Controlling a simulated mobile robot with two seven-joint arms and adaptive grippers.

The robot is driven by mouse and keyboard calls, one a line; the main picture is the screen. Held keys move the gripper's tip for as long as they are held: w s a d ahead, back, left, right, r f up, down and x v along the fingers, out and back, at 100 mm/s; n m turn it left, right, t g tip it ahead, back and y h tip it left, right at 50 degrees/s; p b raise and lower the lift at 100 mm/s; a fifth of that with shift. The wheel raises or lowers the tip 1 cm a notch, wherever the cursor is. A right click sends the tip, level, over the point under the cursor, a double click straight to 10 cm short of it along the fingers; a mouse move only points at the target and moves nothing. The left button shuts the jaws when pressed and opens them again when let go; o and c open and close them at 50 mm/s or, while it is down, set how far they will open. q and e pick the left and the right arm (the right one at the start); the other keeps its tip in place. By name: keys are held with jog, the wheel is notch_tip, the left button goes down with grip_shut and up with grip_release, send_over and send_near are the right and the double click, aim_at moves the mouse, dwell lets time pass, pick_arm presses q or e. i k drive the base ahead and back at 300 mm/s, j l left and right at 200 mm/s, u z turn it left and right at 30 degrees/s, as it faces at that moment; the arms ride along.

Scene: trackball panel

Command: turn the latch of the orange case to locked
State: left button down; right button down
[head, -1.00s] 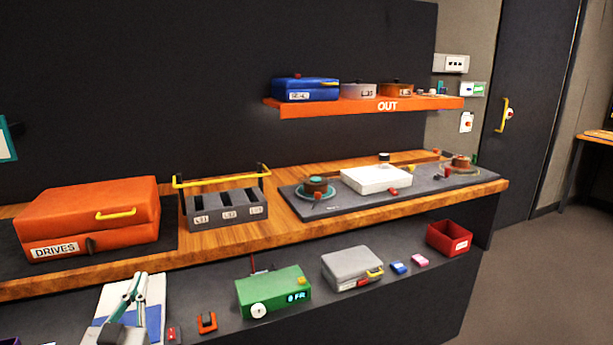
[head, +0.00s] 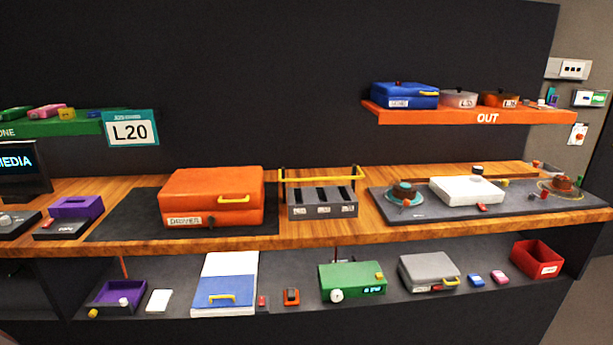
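The orange case (head: 213,190) lies closed on a dark mat on the wooden counter, left of centre. It has a yellow handle (head: 240,198) on its front and a white label reading DRIVES (head: 185,221) low at the front left. A small dark latch (head: 210,221) is just right of the label. It is too small here to tell which way it is turned. Neither of my grippers is in the head view, and nothing touches the case.
A grey slotted rack (head: 322,208) with a yellow bar stands close to the right of the case. A purple box (head: 77,207) is to the left. The lower shelf holds a blue-and-white box (head: 225,283), a green device (head: 352,279) and a grey case (head: 428,271). The mat before the case is clear.

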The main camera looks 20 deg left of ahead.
aim_at(211, 220)
jog(key=u, duration=1.25)
